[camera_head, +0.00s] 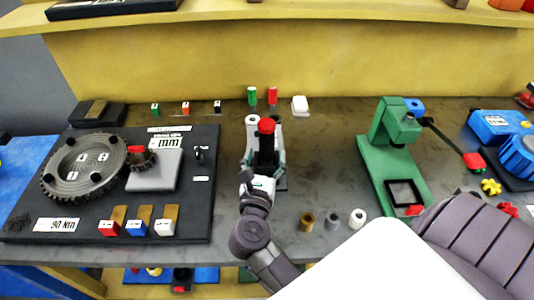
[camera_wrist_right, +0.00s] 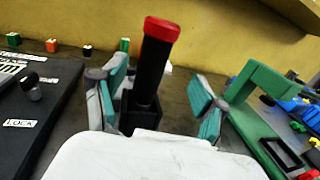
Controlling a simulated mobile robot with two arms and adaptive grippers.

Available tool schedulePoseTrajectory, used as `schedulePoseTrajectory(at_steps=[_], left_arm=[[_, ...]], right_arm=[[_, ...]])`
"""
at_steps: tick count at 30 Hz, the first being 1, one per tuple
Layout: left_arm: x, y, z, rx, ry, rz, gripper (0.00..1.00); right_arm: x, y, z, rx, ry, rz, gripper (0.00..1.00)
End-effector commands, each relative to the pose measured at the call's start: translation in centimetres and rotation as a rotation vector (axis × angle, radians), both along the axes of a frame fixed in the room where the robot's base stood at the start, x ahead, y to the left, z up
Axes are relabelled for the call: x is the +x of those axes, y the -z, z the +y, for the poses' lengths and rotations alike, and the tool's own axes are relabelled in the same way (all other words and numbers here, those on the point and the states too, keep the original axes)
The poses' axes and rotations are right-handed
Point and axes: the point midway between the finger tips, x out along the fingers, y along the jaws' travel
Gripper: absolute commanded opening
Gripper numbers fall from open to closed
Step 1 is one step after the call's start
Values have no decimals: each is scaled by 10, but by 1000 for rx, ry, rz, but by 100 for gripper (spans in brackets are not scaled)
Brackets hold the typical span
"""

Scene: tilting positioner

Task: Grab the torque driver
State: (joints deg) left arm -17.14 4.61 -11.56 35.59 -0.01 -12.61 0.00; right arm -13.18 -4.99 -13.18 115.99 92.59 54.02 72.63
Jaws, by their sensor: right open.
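The torque driver (camera_head: 266,142) looks like a black upright handle with a red cap, standing at the middle of the bench. In the right wrist view the driver (camera_wrist_right: 153,65) rises from a dark square holder (camera_wrist_right: 138,118). My right gripper (camera_head: 264,168) is open, with its teal-padded fingers on either side of the driver's lower part. In the right wrist view the right gripper (camera_wrist_right: 158,95) shows a gap between each finger and the handle, wider on the right. The driver's lower end is hidden in the holder. My left gripper is not in view.
A black panel with a large gear (camera_head: 84,170) lies to the left. A green press (camera_head: 392,150) stands to the right. Several small bushings (camera_head: 332,222) stand at front right.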

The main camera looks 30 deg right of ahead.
Motion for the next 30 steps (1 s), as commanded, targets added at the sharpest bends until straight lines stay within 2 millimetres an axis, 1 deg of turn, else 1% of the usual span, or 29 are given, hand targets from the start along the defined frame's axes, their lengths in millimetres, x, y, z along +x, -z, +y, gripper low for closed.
schedulePoseTrajectory(at_steps=[1, 3, 8, 10, 15, 18, 21, 27, 28, 30], left_arm=[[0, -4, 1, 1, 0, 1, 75], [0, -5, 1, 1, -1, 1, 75], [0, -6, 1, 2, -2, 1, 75], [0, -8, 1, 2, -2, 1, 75], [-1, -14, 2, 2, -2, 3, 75], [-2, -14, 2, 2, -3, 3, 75], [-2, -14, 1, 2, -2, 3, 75], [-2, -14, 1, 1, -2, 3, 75], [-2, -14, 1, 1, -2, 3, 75], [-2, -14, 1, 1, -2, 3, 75]], right_arm=[[7, -2, -6, -4, -1, -1, 72], [14, -1, -12, -3, -2, 0, 72], [21, -1, -19, -2, -1, 1, 72], [27, -2, -22, -3, -1, 0, 72], [50, -6, -35, -6, -1, -1, 72], [59, -4, -43, -5, -1, 1, 72], [63, -3, -47, -4, -2, 2, 72], [63, -3, -47, -2, -2, 2, 72], [63, -3, -47, -2, -2, 2, 70], [63, -3, -47, -2, -2, 2, 59]])
